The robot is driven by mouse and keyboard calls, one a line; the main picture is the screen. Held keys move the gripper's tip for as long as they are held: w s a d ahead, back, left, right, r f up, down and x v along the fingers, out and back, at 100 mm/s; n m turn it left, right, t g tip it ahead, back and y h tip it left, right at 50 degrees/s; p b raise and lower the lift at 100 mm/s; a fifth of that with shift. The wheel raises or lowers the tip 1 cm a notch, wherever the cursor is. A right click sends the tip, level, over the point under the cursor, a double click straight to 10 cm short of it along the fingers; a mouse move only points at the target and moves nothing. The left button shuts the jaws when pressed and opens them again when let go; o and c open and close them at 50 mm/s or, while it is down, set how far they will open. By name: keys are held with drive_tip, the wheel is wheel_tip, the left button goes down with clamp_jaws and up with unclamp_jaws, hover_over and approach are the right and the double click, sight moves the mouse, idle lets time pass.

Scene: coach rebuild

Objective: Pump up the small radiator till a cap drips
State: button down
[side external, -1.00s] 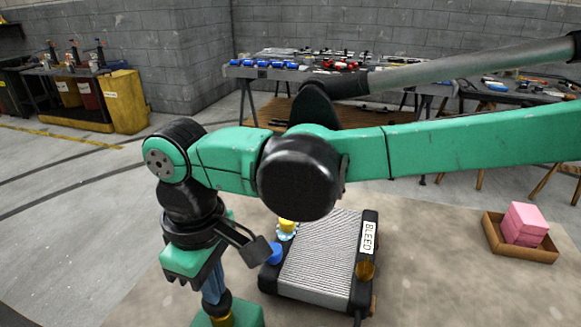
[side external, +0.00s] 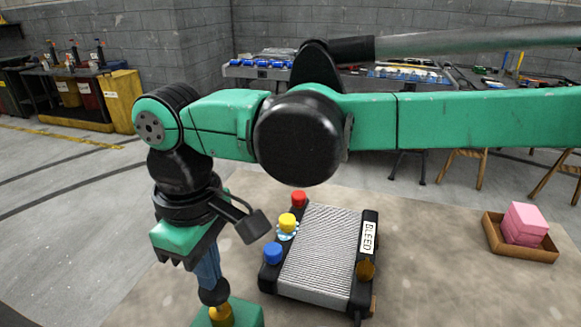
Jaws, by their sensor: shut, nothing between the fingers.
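The small radiator (side external: 318,255) lies on the bench, with ribbed grey fins, black end tanks and a "BLEED" label. Along its left tank stand a red cap (side external: 299,199), a yellow cap (side external: 287,222) with a pale blue-and-white ring around its base, and a blue cap (side external: 273,253). A brass-coloured fitting (side external: 366,269) is on the right tank. My gripper (side external: 211,283) points down at lower left, its blue-grey fingers shut. Just below them is a black knob (side external: 213,294) above a brass part (side external: 221,315) on a green block (side external: 245,313). I cannot tell whether the fingers touch the knob.
A brown tray (side external: 500,247) with pink blocks (side external: 525,224) stands on the bench at right. The bench (side external: 430,265) between radiator and tray is clear. Tables with tools and a yellow cabinet (side external: 123,100) stand far behind.

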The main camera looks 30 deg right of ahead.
drive_tip(key=shift+r, duration=3.2)
drive_tip(key=shift+w+d, duration=0.2)
drive_tip(key=shift+d, duration=0.15)
drive_tip(key=w+d+m+t+y, duration=0.1)
drive_tip(key=d+m+t, duration=0.1)
drive_tip(key=d, duration=0.6)
drive_tip(key=w+d+m+t, duration=0.1)
drive_tip(key=d+m, duration=0.2)
drive_tip(key=d, duration=0.5)
drive_tip(key=s+d+f+m+t, duration=0.2)
drive_tip(key=d+f, duration=0.1)
drive_tip(key=d, duration=0.3)
drive_tip(key=s+d+f+m+t+h, duration=0.1)
drive_tip(key=s+d+f+m+t, duration=0.1)
drive_tip(key=d, duration=0.4)
wheel_tip(320, 180, down, 2)
drive_tip(key=shift+s+d+f, duration=0.1)
drive_tip(key=shift+s+d, duration=0.05)
drive_tip(key=shift+s, duration=0.35)
